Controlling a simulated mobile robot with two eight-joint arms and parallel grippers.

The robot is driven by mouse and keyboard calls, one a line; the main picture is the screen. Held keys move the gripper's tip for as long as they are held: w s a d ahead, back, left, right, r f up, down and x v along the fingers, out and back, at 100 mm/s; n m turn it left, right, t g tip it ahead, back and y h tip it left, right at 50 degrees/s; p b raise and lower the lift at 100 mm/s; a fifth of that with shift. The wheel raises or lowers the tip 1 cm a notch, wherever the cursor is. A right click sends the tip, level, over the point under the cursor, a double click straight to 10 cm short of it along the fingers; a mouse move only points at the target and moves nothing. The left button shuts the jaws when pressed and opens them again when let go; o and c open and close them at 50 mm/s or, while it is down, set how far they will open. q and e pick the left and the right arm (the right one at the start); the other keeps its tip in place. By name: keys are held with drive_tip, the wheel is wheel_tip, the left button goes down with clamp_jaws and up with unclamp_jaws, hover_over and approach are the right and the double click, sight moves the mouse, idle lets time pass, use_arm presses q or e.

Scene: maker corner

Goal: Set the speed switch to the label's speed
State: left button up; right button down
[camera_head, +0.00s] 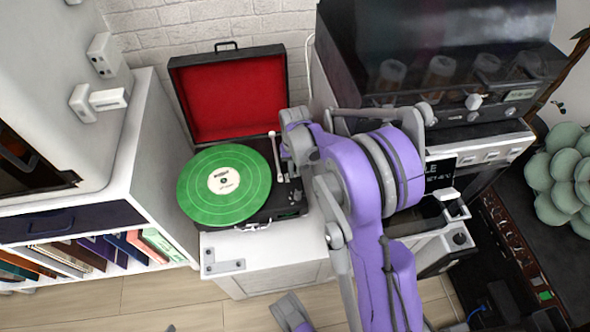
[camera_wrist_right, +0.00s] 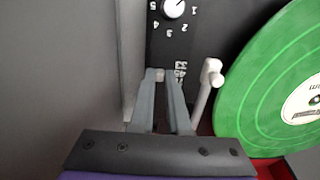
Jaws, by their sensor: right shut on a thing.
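A record player (camera_head: 187,92) stands open on a white cabinet, its red-lined lid raised. A green record (camera_head: 209,203) with a white label (camera_head: 224,180) lies on it; the label's print is too small to read. It also shows in the wrist view (camera_wrist_right: 262,88). My right gripper (camera_head: 287,172) is over the player's right side. In the wrist view its fingers (camera_wrist_right: 160,76) are closed on the small speed switch (camera_wrist_right: 160,74), beside the printed 33, 45 and a partly hidden 7-something. The switch's exact position is hard to tell.
The tonearm (camera_wrist_right: 207,88) stands just right of my fingers, close to the record. A numbered white knob (camera_wrist_right: 173,8) is further along the black panel. A dark machine with jars (camera_head: 440,70) is at right, and a bookshelf (camera_head: 100,240) at left.

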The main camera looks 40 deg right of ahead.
drive_tip(key=shift+s, duration=0.1)
idle(0.4)
drive_tip(key=shift+s+a, duration=0.4)
drive_tip(key=shift+s, duration=0.2)
drive_tip(key=c, duration=0.9)
unclamp_jaws()
wheel_tip(320, 180, up, 11)
drive_tip(key=p, duration=0.2)
drive_tip(key=shift+p, duration=0.35)
drive_tip(key=shift+f, duration=0.1)
